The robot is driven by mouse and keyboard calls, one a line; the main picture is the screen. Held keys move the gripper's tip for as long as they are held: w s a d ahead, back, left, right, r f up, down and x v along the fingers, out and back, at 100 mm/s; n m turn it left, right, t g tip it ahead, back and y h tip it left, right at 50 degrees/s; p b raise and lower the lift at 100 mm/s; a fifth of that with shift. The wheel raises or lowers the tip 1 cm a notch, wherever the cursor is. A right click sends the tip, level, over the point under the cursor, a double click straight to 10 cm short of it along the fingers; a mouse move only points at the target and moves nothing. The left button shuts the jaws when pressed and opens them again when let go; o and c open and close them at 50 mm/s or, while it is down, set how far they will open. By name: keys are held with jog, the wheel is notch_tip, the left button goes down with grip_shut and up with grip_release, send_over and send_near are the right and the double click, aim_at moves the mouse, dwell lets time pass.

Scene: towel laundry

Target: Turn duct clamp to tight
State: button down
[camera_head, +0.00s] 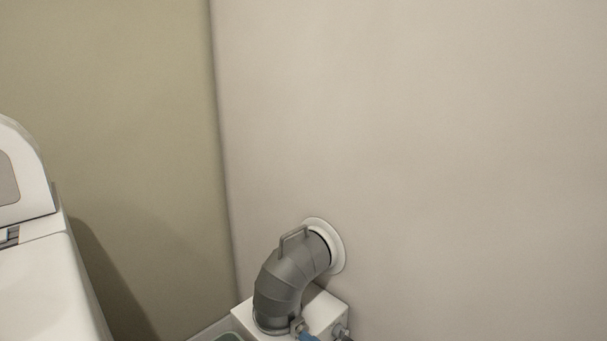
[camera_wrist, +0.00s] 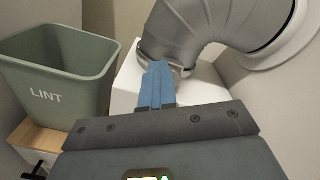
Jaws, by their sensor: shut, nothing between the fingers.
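The grey duct elbow (camera_head: 285,275) runs from the wall flange down to a white box; it also shows in the wrist view (camera_wrist: 195,30). The duct clamp (camera_head: 268,326) is a metal band around the duct's lower end, with a small metal lug facing my gripper. In the wrist view the clamp (camera_wrist: 180,70) is partly hidden behind my fingers. My gripper (camera_wrist: 158,68) has blue fingers, shut and empty, with tips close to the clamp; I cannot tell whether they touch it. The blue fingertips also show at the head view's bottom edge (camera_head: 308,336).
A green bin marked LINT (camera_wrist: 60,65) stands left of my gripper on a wooden surface (camera_wrist: 45,138). The white box (camera_head: 325,312) bears the duct, with a metal fitting (camera_head: 341,332) at its right. A white machine (camera_head: 40,285) is at the left. The wall above is bare.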

jog(key=shift+w+a+r, duration=0.15)
jog(key=shift+w+r, duration=0.15)
jog(key=shift+r, duration=0.15)
jog(key=shift+w+a+r, duration=0.15)
jog(key=shift+w+r, duration=0.1)
jog(key=shift+r, duration=0.2)
jog(key=p+v, duration=0.2)
jog(key=v, duration=0.4)
jog(key=shift+f, duration=0.25)
jog(key=shift+d, duration=0.15)
